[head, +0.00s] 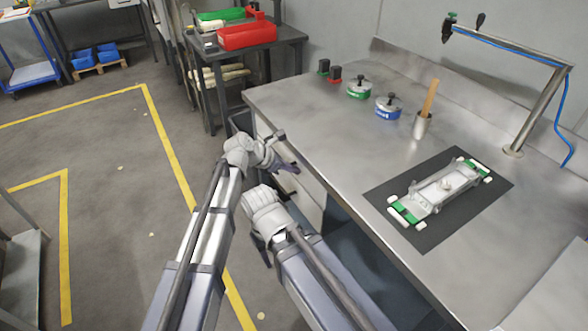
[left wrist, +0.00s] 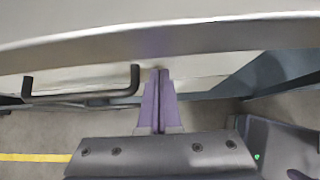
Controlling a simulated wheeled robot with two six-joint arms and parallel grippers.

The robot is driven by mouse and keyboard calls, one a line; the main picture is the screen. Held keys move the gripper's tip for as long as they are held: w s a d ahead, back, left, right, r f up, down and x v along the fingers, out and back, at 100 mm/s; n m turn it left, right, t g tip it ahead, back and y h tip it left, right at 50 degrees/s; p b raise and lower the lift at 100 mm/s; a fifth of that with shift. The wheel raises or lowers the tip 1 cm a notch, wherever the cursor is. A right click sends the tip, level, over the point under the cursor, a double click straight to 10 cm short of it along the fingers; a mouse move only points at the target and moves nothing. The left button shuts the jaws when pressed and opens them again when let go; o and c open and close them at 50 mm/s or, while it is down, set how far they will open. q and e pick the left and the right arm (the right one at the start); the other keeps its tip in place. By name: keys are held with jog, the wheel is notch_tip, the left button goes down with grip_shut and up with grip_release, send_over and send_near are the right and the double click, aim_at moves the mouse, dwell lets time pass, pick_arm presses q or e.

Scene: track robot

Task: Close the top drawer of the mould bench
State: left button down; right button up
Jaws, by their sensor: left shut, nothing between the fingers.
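The mould bench (head: 320,115) has a metal top, with pale drawer fronts (head: 308,190) under its left edge, partly hidden by my arms. In the left wrist view, a pale drawer front (left wrist: 200,84) with a dark bar handle (left wrist: 82,97) lies under the bench's edge (left wrist: 200,40). I cannot tell how far the drawer stands out. My left gripper (head: 292,166) is beside the bench at the drawer fronts. In the left wrist view its fingers (left wrist: 160,76) are shut and empty, right of the handle, with tips at the front; contact is unclear. My right gripper is hidden behind its wrist.
On the bench top are a green pot (head: 359,90), a blue pot (head: 388,107), a cup with a wooden handle (head: 422,125) and a dark mat (head: 455,225) bearing a white-and-green part (head: 440,190). A side table (head: 275,37) stands beyond.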

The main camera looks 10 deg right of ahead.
pick_arm(q)
jog(key=a+f+p+v, duration=0.1)
jog(key=p+v, duration=0.6)
jog(key=v, duration=0.5)
jog(key=shift+s+a+f, duration=0.25)
jog(key=shift+s+a, duration=0.15)
jog(key=shift+a, duration=0.1)
jog(key=s+a+f+m+g+y, duration=0.1)
jog(key=s+a+f+m+y, duration=0.25)
jog(key=s+a+m, duration=0.65)
jog(key=s+a+f+m+g+y, duration=0.15)
jog(key=s+a+m+y, duration=0.4)
jog(key=a+m, duration=0.7)
jog(key=s+d+r+m+p, duration=0.3)
jog(key=s+d+r+p, duration=0.3)
jog(key=d+r+p, duration=0.3)
jog(key=shift+d+y+p, duration=0.4)
jog(key=shift+d+p, duration=0.15)
jog(key=shift+p, duration=0.1)
jog(key=shift+g, duration=0.35)
